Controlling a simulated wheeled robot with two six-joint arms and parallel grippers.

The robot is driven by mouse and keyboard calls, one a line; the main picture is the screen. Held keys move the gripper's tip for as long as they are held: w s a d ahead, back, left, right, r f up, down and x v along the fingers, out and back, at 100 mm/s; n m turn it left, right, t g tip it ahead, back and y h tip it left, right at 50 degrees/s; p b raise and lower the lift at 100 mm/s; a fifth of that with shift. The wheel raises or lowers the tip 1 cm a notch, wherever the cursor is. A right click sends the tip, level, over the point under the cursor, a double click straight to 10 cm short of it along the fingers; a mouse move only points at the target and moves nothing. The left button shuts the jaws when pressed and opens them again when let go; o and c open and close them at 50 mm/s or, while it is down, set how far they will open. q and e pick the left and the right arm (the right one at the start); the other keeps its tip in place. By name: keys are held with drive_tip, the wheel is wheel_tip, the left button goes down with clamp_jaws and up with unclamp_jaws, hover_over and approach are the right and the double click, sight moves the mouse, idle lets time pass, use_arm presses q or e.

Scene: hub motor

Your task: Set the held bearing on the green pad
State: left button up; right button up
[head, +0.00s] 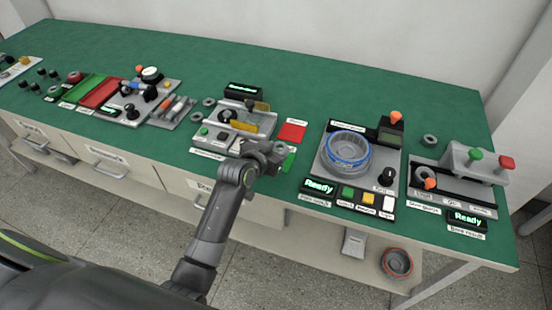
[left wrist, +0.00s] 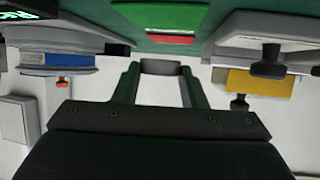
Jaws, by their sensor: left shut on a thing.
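My left gripper (head: 268,154) is over the front of the bench, beside the green pad (head: 289,161), and partly covers that pad's left side. In the left wrist view its two fingers (left wrist: 160,88) are shut on a small grey bearing (left wrist: 160,67), held at the fingertips. In the head view the bearing is hard to tell from the dark gripper. The red pad (head: 291,131) lies just behind the green pad and also shows in the left wrist view (left wrist: 170,40). My right gripper is not in view.
A grey fixture with a yellow part (head: 239,126) stands left of the pads. A station with a blue-ringed hub (head: 347,150) stands to the right. A grey press (head: 477,162) is at the far right, with a loose ring (head: 430,140) behind its left side. The green bench top (head: 300,90) is clear behind.

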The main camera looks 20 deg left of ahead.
use_arm(q)
drive_tip(key=shift+f, duration=1.9)
drive_tip(key=shift+f, duration=0.15)
drive_tip(key=o, duration=1)
drive_tip(key=shift+s+r, duration=0.15)
drive_tip(key=shift+r, duration=0.1)
drive_tip(key=v, duration=1.1)
drive_tip(key=shift+s+r, duration=0.1)
drive_tip(key=shift+s, duration=0.25)
drive_tip(key=shift+a, duration=0.1)
